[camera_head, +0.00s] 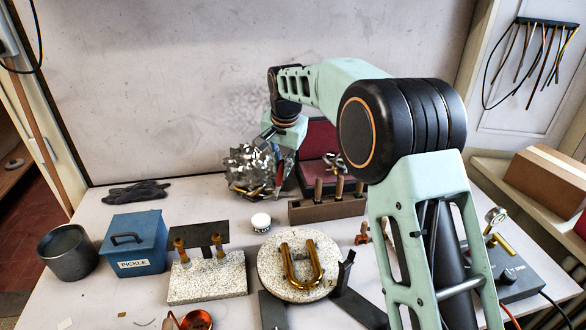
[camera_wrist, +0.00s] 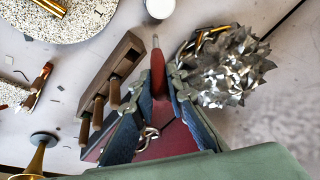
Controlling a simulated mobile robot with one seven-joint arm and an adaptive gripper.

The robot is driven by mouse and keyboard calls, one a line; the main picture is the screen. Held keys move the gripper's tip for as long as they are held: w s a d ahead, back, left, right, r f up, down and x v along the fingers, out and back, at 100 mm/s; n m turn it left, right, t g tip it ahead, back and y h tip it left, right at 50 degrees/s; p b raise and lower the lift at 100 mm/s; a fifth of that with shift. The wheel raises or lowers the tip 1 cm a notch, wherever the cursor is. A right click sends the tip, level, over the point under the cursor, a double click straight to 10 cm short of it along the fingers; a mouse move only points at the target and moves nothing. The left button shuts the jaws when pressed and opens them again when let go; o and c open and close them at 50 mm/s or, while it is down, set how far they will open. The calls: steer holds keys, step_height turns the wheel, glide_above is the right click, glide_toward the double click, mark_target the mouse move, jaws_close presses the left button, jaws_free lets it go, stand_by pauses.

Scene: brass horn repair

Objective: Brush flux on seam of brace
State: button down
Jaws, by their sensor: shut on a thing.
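My gripper (camera_wrist: 166,100) is shut on a slim red-handled tool (camera_wrist: 158,68) with a narrow pale tip, which looks like a brush; its type is not certain. In the head view the red handle (camera_head: 279,174) shows beside the silver scrap pile. A small white round jar or lid (camera_head: 260,221) stands on the table; it also shows at the top of the wrist view (camera_wrist: 160,7). A U-shaped brass tube (camera_head: 287,268) lies on a round speckled block (camera_head: 267,262). I cannot make out a brace seam on it.
A wooden rack (camera_head: 300,210) with upright handles stands right of the jar, before a red case (camera_head: 318,138). The silver spiky pile (camera_head: 246,168) is close to my gripper. A blue pickle box (camera_head: 135,245) and dark pot (camera_head: 67,254) stand left. A rectangular speckled block (camera_head: 208,283) holds brass pieces.

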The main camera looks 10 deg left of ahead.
steer(key=s+a+f+y+b, duration=0.1)
steer(key=s+a+f+b, duration=0.1)
steer(key=f+b, duration=0.3)
steer(key=shift+s+a+f+m+y+b, duration=0.15)
steer(key=shift+s+f+m+y+b, duration=0.15)
steer(key=shift+s+f+y, duration=0.2)
stand_by(0.3)
steer(key=shift+f+b, duration=0.4)
steer(key=shift+f, duration=0.15)
stand_by(1.1)
steer(key=shift+s, duration=0.1)
stand_by(0.4)
step_height(320, 180, up, 7)
steer(key=p, duration=0.5)
stand_by(0.8)
